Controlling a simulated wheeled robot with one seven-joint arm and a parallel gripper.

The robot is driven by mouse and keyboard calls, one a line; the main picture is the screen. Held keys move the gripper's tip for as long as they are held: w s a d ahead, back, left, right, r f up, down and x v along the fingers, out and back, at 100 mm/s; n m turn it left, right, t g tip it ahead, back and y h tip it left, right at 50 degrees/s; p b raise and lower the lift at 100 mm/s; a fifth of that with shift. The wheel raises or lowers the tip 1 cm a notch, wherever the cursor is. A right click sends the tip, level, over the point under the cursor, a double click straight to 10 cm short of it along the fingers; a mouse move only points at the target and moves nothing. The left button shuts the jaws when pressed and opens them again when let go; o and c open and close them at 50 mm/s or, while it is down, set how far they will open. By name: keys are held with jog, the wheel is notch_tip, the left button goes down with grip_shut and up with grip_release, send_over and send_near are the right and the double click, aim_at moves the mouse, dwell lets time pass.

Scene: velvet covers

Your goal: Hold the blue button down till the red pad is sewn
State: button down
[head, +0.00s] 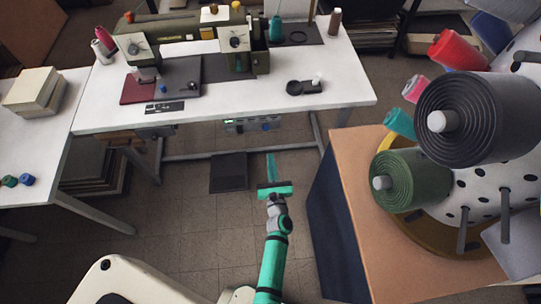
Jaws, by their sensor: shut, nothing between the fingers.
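The red pad (138,91) lies flat on the white sewing table at the left machine, partly under its head. A control box (235,125) hangs under the table's front edge, with a small green light and a small blue spot (266,127) that looks like a button. Another small blue piece (163,88) sits on the dark plate right of the pad; I cannot tell which is the blue button. My gripper (271,156) is shut and empty, in front of the table and below the control box in the picture, apart from both.
A dark pedal (229,172) lies on the floor left of my gripper. An orange-topped cabinet (352,171) with a rack of large thread spools stands close on the right. A side table (35,143) stands left. Tiled floor between is free.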

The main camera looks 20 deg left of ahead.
aim_at(267, 129)
jog(key=x, duration=1.2)
jog(key=shift+w, duration=0.1)
